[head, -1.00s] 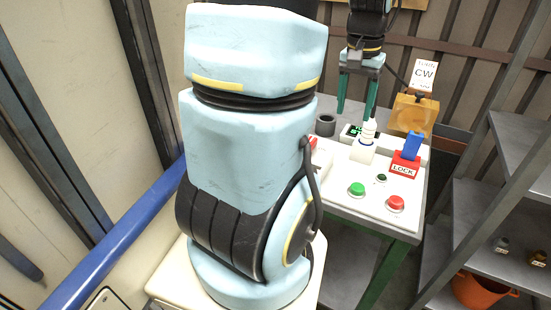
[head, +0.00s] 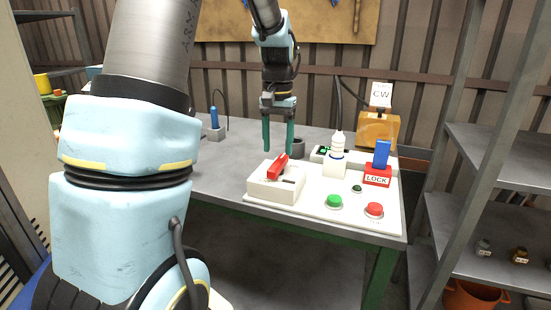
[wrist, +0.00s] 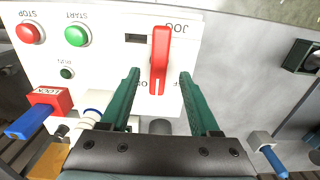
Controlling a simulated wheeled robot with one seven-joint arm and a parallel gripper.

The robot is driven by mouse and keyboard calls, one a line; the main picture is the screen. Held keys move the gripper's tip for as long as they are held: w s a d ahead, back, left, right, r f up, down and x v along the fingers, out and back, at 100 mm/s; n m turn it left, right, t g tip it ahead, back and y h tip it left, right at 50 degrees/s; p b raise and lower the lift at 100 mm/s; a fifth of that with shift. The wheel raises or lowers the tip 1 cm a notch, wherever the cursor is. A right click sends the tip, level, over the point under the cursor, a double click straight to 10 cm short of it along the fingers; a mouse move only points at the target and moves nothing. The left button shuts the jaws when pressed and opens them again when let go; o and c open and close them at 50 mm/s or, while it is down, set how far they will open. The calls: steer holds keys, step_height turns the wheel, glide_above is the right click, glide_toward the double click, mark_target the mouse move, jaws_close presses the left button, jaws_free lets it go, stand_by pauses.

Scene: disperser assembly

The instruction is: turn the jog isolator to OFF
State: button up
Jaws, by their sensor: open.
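The jog isolator (head: 272,190) is a pale box on the left end of the control panel, with a red lever handle (head: 279,166) on top. In the wrist view the handle (wrist: 159,58) runs up and down the picture beside a dark slot and upside-down JOG lettering. My gripper (head: 278,150) points down with two green fingers. It is open and empty above the isolator. In the wrist view the fingers (wrist: 160,76) lie either side of the handle, apparently not touching it.
The panel (head: 310,207) carries a green START button (head: 334,201), a red STOP button (head: 374,210), a red LOCK block with blue top (head: 378,176) and a white tower (head: 337,160). A dark cup (head: 298,148) stands behind. Bare table lies to the left.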

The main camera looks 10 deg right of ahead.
mark_target(278, 161)
steer(key=shift+f, duration=2.25)
jaws_close()
